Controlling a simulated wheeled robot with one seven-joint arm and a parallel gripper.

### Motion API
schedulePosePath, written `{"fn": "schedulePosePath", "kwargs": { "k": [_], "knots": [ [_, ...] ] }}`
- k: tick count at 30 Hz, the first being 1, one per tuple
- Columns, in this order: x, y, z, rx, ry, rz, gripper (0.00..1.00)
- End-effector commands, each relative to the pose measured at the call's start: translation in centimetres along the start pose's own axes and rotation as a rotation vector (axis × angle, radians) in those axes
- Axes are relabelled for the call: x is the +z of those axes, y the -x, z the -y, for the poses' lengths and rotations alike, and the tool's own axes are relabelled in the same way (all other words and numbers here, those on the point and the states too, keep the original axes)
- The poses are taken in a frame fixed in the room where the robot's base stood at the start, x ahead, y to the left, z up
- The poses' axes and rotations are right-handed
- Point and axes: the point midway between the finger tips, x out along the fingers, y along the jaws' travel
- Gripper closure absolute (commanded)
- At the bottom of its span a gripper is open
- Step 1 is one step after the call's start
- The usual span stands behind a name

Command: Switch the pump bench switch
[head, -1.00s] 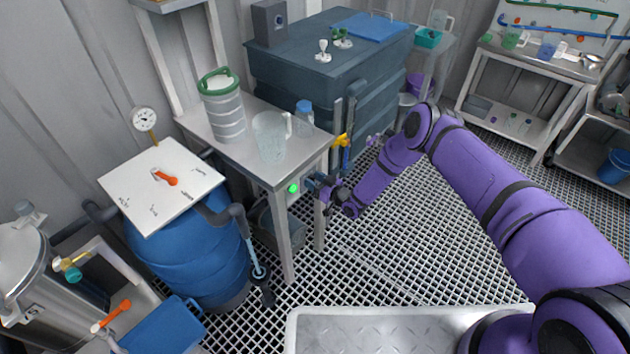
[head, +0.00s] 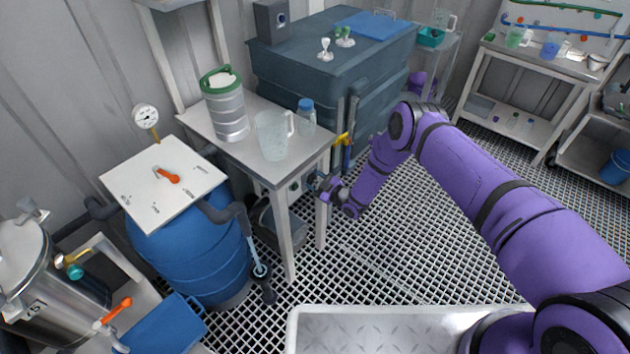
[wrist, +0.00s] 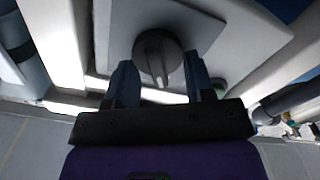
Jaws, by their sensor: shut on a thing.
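The pump bench switch (wrist: 158,57), a round grey knob with a raised ridge, sits on a light grey plate in the wrist view. Its ridge runs roughly up and down in that picture. My gripper (wrist: 160,82) has one dark blue finger on each side of the knob and is shut on it. In the head view my gripper (head: 318,184) is at the front of the pump bench (head: 255,158), below its top. The knob is hidden or too small to make out there. A small lamp (head: 294,186) beside it is dark.
A green-lidded canister (head: 224,105), a clear jug (head: 272,135) and a blue-capped bottle (head: 306,118) stand on the bench top. A blue barrel (head: 190,255) stands to the left. A dark tank (head: 320,75) is behind. Grated floor lies open below my arm.

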Motion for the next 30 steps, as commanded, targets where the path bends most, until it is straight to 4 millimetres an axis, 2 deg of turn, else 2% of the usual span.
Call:
{"fn": "schedulePosePath", "kwargs": {
  "k": [14, 15, 17, 18, 26, 30],
  "knots": [
    [0.1, 0.1, 0.0, -0.001, 0.015, 0.002, 0.75],
    [0.1, 0.1, 0.0, -0.001, 0.015, 0.002, 0.44],
    [0.1, 0.1, 0.0, -0.001, 0.014, 0.002, 0.31],
    [0.1, 0.1, 0.0, -0.001, 0.014, 0.002, 0.28],
    [0.1, 0.1, 0.0, 0.0, 0.014, 0.001, 0.28],
    [0.1, 1.1, 0.0, -0.001, 0.013, 0.002, 0.28]
  ]
}}
